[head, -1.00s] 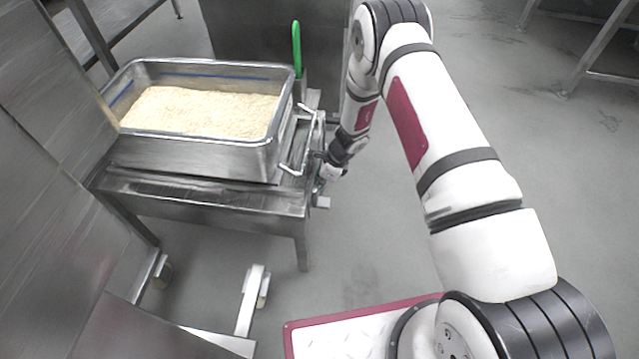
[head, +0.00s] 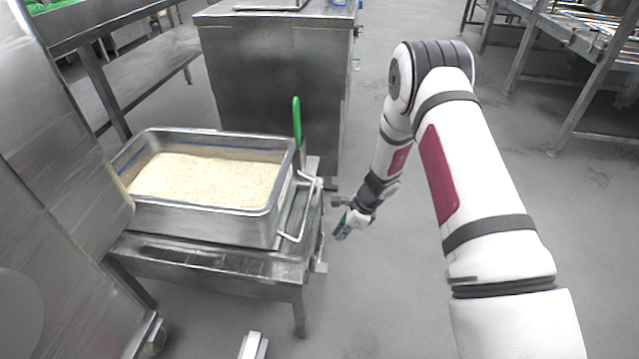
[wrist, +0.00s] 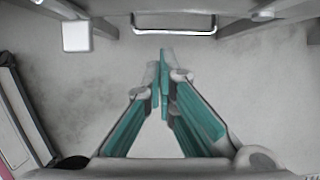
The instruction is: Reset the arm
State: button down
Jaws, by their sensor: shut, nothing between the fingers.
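My gripper (head: 341,232) hangs at the end of my white arm, just right of the steel cart, pointing down and apart from it. In the wrist view its teal fingers (wrist: 162,85) meet at the tips, shut with nothing between them. Below the fingers is grey floor. The steel pan of rice (head: 165,221) sits on the cart (head: 200,268) to the left of my gripper. A green handle (head: 297,120) stands upright at the pan's right back corner; what it belongs to is hidden.
A steel cabinet (head: 270,85) stands behind the cart. A tall steel machine (head: 60,150) is close on the left. Steel tables (head: 580,35) stand at the back right. The grey floor (head: 400,290) right of the cart is clear.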

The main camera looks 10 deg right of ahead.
jog(key=s+a+r+n, duration=0.1)
jog(key=s+r+n, duration=0.15)
jog(key=r, duration=0.65)
jog(key=s+a+r+n+y, duration=0.1)
jog(key=a+r+n, duration=0.15)
jog(key=r, duration=0.55)
jog(key=s+a+r+n, duration=0.1)
jog(key=r+n, duration=0.2)
jog(key=r, duration=0.6)
jog(key=s+r+n+g, duration=0.1)
jog(key=s+r+n, duration=0.5)
jog(key=s+r, duration=0.7)
jog(key=s+d+r+n+h, duration=0.2)
jog(key=s, duration=0.6)
jog(key=s+d+r+n+h, duration=0.1)
jog(key=s+d+n, duration=0.15)
jog(key=s, duration=0.65)
jog(key=s+d+r+n+h, duration=0.2)
jog(key=s+n, duration=0.1)
jog(key=s, duration=0.5)
notch_tip(320, 180, up, 30)
jog(key=t+p, duration=0.3)
jog(key=p, duration=2.4)
jog(key=shift+s+d+f+t+p, duration=0.2)
jog(key=shift+d+f+t+p, duration=0.05)
jog(key=shift+d+t+p, duration=0.15)
